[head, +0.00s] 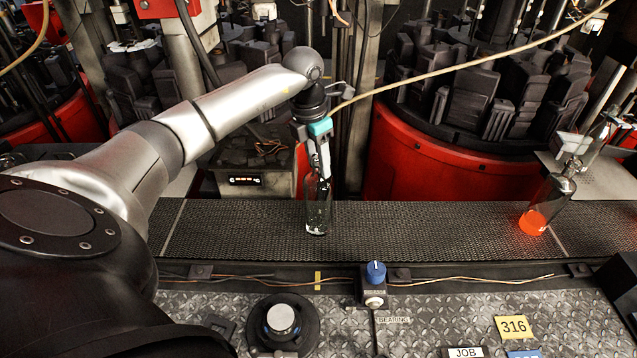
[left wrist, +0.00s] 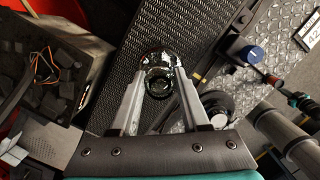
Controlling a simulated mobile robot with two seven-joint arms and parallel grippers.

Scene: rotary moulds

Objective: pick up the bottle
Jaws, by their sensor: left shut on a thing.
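A clear glass bottle (head: 318,213) stands upright at the conveyor belt (head: 400,225), left of the middle in the head view. My left gripper (head: 320,165) comes down from above and is shut on its upper part. I cannot tell whether the bottle's base touches the belt. In the left wrist view the bottle (left wrist: 158,80) shows from above between the two fingertips of my left gripper (left wrist: 157,92). My right gripper is not clearly in view.
Another bottle with a glowing orange base (head: 534,220) leans at the belt's right. A blue-topped knob (head: 376,272) and a round black fixture (head: 282,322) stand in front. Red rotary mould machines (head: 430,165) stand behind. The belt between the bottles is clear.

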